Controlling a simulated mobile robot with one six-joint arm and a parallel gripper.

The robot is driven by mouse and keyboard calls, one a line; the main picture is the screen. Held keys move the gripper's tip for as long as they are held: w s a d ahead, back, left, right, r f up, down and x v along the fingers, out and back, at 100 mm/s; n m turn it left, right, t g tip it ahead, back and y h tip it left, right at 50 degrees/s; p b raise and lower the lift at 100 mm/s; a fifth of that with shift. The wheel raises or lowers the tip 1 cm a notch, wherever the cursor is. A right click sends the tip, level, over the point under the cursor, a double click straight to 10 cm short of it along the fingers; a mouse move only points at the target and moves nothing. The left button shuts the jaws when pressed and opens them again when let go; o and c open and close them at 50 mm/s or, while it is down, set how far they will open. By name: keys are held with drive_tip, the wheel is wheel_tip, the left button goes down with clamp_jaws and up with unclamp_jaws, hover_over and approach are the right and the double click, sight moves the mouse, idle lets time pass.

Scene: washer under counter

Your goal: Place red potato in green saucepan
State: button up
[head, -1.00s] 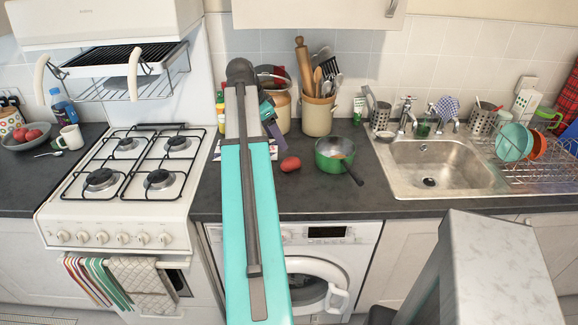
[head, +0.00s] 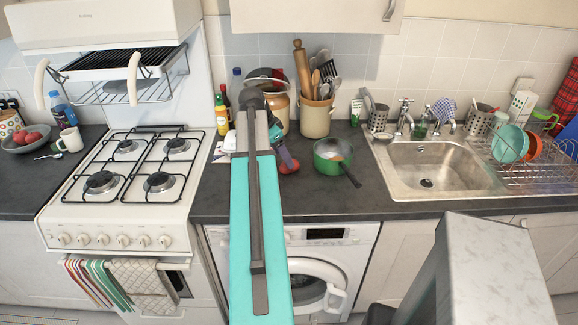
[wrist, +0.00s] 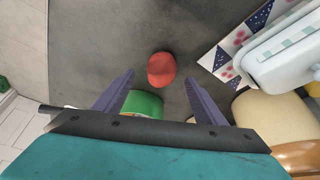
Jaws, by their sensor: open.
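The red potato (wrist: 161,70) lies on the dark counter in the wrist view, between and just beyond my open fingertips. In the head view my gripper (head: 284,156) is low over the potato's spot and mostly covers it. The jaws are empty, with one finger to each side of the potato in the wrist view. The green saucepan (head: 333,163) stands on the counter right of my gripper, its dark handle towards the front edge. In the wrist view part of its green side (wrist: 143,104) shows, the rest hidden by my gripper.
A utensil crock (head: 317,118) and a brown-and-cream jar stand behind, with bottles (head: 222,114) to the left. A patterned card (wrist: 228,58) and a white object (wrist: 283,52) lie close beside the potato. The sink (head: 430,165) is right of the saucepan.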

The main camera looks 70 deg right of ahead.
drive_tip(key=shift+s+f, duration=0.1)
drive_tip(key=shift+f, duration=0.2)
drive_tip(key=shift+d, duration=0.1)
drive_tip(key=shift+d+p+x, duration=0.2)
drive_tip(key=shift+p+x, duration=0.8)
drive_tip(key=shift+x, duration=1.5)
drive_tip(key=c, duration=1.3)
drive_tip(key=shift+o, duration=0.2)
drive_tip(key=shift+r, duration=0.15)
